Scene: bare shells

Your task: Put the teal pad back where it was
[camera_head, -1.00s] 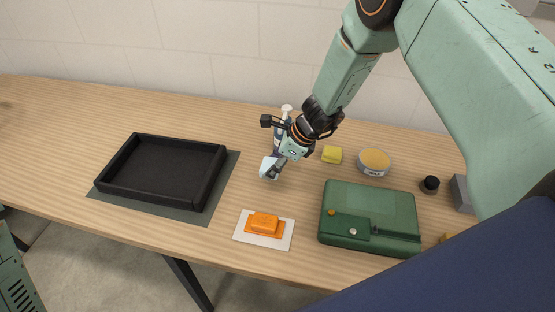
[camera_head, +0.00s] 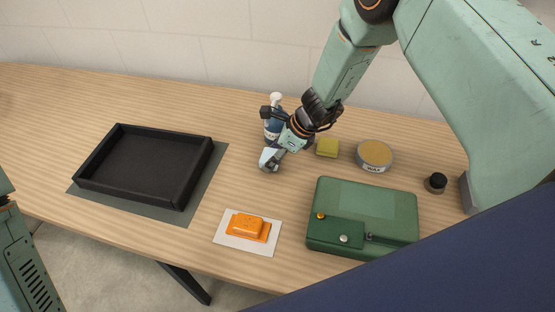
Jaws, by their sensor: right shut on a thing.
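My right gripper (camera_head: 274,155) is over the middle of the table, in front of a blue bottle, with its fingers pointing down and left. It is shut on a small pale blue-grey thing (camera_head: 268,160), mostly hidden by the fingers. I cannot tell for sure that this is the teal pad, and no other loose teal pad shows. My left gripper is out of view; only part of my left arm shows at the left edge.
A black tray (camera_head: 88,185) sits on a dark mat (camera_head: 205,185). A green case (camera_head: 375,205), yellow block (camera_head: 327,147), wax tin (camera_head: 375,155), black knob (camera_head: 436,182) and blue bottle (camera_head: 272,130) stand right and behind.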

